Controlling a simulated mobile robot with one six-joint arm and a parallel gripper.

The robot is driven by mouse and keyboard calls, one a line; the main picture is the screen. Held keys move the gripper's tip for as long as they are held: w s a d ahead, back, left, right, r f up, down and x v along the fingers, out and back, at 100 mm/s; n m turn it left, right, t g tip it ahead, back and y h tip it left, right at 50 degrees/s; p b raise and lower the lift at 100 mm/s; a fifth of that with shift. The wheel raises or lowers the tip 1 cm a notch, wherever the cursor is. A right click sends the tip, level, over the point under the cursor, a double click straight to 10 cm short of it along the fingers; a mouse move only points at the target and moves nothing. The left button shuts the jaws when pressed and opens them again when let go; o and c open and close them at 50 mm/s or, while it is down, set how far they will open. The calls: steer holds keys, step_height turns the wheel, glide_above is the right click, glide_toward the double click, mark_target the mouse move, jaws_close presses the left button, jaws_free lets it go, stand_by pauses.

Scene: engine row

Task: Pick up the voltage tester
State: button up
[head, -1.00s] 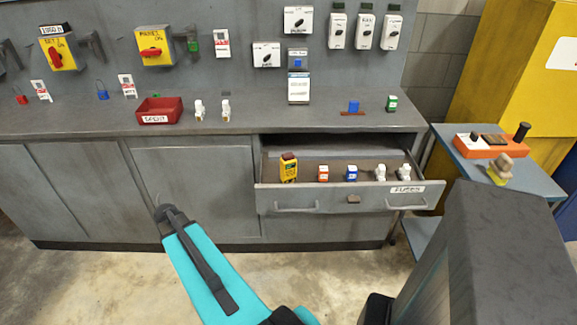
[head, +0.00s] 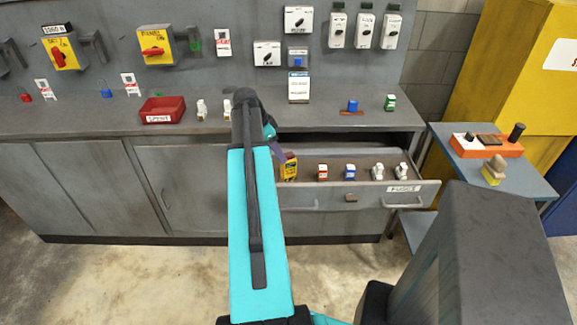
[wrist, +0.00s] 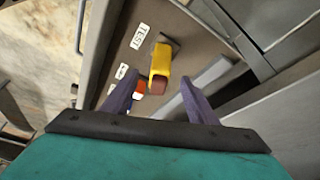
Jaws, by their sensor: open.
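The voltage tester is most likely the yellow device with a dark reddish-brown end (head: 289,168), at the left end of the open drawer (head: 312,197). In the wrist view the yellow device (wrist: 160,68) lies beyond my fingertips, roughly between them, beside a label reading "TEST". My gripper (wrist: 158,98) is open, its two purple fingers apart with nothing held. In the head view my teal arm reaches up to the drawer's left end and hides part of it. The gripper (head: 275,150) is mostly hidden there, close to the device.
Right of the device in the drawer stand a red-and-white fuse (head: 322,172), a blue-and-white one (head: 350,172) and two white ones (head: 390,172). A red bin (head: 163,110) sits on the bench top. A side table (head: 530,172) holds an orange tool block (head: 487,146).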

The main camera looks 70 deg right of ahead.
mark_target(290, 165)
steer(key=shift+s+d+r, duration=0.25)
steer(key=shift+s+r, duration=0.1)
steer(key=shift+s, duration=0.05)
steer(key=shift+f, duration=0.1)
steer(key=shift+p+x, duration=0.95)
steer(key=shift+x, duration=3.25)
steer(key=shift+d, duration=0.15)
steer(key=shift+p+x, duration=0.75)
steer(key=shift+x, duration=0.4)
steer(key=shift+p+x, duration=0.45)
steer(key=shift+x, duration=1)
jaws_close()
